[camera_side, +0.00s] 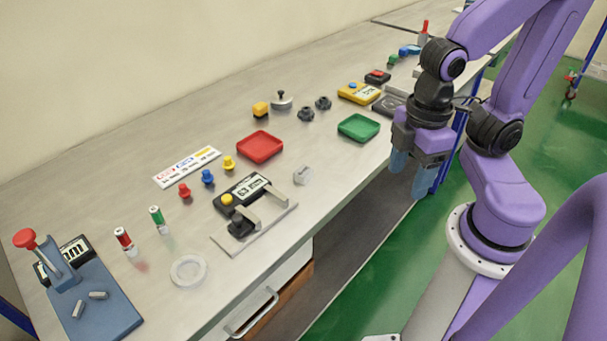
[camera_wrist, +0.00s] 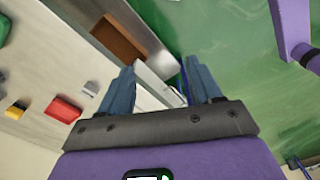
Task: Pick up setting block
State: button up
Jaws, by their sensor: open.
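A small pale grey block (camera_side: 302,175), which looks like the setting block, sits on the bench in the side view, just right of the gauge with a digital display (camera_side: 243,188). My gripper (camera_side: 409,179) hangs in the air past the bench's front edge, well to the right of the block, with its blue fingers pointing down. The fingers are apart and empty; they also show spread in the wrist view (camera_wrist: 163,88).
A red tray (camera_side: 260,147) and a green tray (camera_side: 358,127) lie near the block. Coloured knobs, including a blue one (camera_side: 207,177), stand left of it. A clear ring (camera_side: 188,271) and a blue press base (camera_side: 105,312) are at the front left. An open drawer (camera_side: 262,312) juts out below.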

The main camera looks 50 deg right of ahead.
jog(key=w+a+r+m, duration=0.2)
jog(key=w+m, duration=0.5)
jog(key=m, duration=0.1)
jog(key=r+m, duration=0.2)
jog(key=m, duration=1.9)
send_over(303, 171)
jog(key=f, duration=1.1)
jog(key=shift+s, duration=0.2)
jog(key=shift+w+f, duration=0.2)
jog(key=shift+f, duration=3)
jog(key=shift+c, duration=0.3)
grip_shut()
